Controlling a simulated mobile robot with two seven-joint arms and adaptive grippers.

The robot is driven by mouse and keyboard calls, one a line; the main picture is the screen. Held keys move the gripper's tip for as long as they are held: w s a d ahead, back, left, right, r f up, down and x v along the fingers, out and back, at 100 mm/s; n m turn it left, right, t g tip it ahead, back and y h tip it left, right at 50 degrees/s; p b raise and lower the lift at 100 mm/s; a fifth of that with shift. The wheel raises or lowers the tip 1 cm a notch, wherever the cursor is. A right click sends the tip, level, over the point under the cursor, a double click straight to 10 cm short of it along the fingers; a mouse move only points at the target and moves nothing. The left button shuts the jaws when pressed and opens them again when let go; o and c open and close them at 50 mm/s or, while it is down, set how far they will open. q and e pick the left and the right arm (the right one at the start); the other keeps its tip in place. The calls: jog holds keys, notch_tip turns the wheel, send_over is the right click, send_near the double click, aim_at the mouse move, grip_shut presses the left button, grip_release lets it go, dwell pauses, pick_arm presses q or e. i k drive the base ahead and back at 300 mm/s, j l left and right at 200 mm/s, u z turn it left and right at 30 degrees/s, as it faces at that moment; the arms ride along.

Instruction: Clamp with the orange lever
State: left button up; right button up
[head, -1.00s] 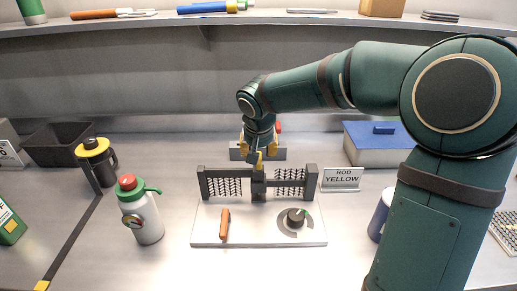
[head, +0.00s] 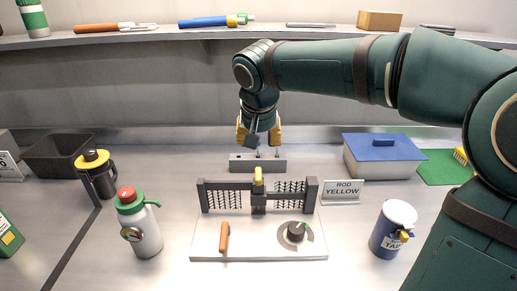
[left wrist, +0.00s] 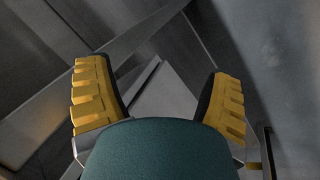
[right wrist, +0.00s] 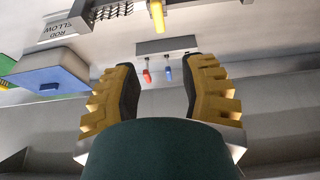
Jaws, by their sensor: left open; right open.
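The orange lever (head: 224,237) stands on the left of the white base board (head: 262,251). Behind it is a dark frame with two mesh panels (head: 287,195). A yellow rod (head: 258,178) stands upright at the middle of the frame, and also shows in the right wrist view (right wrist: 157,16). A black dial (head: 296,232) sits right of the lever. My right gripper (head: 259,135) is open and empty, above and behind the frame, over a grey block (head: 240,164). My left gripper (left wrist: 158,85) is open and empty in the left wrist view, and outside the head view.
The grey block holds a red-handled piece (right wrist: 147,76) and a blue-handled piece (right wrist: 168,73). A "ROD YELLOW" sign (head: 343,191) stands right of the frame. A bottle (head: 141,228) is left of the board, a blue-and-white canister (head: 393,230) right. Bare table lies between.

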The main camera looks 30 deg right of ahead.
aim_at(225, 228)
jog(key=k, duration=1)
